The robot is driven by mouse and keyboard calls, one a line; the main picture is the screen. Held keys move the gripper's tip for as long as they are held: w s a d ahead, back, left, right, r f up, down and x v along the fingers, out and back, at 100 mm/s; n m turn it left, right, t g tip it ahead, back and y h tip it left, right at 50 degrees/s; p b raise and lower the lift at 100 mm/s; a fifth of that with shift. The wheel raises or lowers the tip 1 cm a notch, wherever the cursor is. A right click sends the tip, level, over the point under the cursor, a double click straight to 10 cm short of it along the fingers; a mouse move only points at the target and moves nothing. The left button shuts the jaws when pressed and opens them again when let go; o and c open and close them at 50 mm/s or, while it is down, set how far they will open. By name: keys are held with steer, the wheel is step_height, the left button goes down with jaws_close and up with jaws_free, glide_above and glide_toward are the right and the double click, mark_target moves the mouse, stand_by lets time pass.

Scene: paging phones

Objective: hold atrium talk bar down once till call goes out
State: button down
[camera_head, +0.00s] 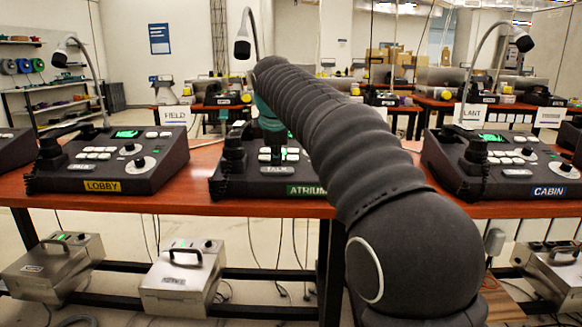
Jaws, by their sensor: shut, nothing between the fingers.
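The dark atrium paging phone (222,187) stands on the wooden bench in the middle, with a green ATRIUM label (306,190). Its talk bar (277,170) is at the front of the panel. My arm covers the right part of this phone, and its screen is hidden. My gripper (277,160), below a teal section, is shut and empty, pointing down just at or above the talk bar. I cannot tell whether the tips touch the bar or whether it is pressed.
The lobby phone (142,165) stands to the left and the cabin phone (520,168) to the right, both with gooseneck microphones. Metal boxes (182,277) sit on the lower rack. Other benches with phones are behind.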

steer(key=shift+f, duration=0.15)
steer(key=shift+w+f, duration=0.1)
steer(key=shift+f, duration=0.15)
steer(key=shift+w+f, duration=0.1)
steer(key=shift+f, duration=0.3)
stand_by(1.4)
stand_by(1.2)
steer(key=shift+s+r+p, duration=0.2)
steer(key=shift+r+p, duration=0.6)
steer(key=shift+r, duration=0.05)
steer(key=shift+r, duration=0.1)
steer(key=r+p, duration=0.1)
steer(key=r, duration=0.1)
steer(key=s+r+p, duration=0.1)
steer(key=p, duration=0.1)
steer(key=r+p, duration=0.1)
steer(key=r, duration=0.1)
steer(key=shift+s+r, duration=0.25)
steer(key=shift+r, duration=0.05)
steer(key=shift+s+d, duration=0.1)
stand_by(1.0)
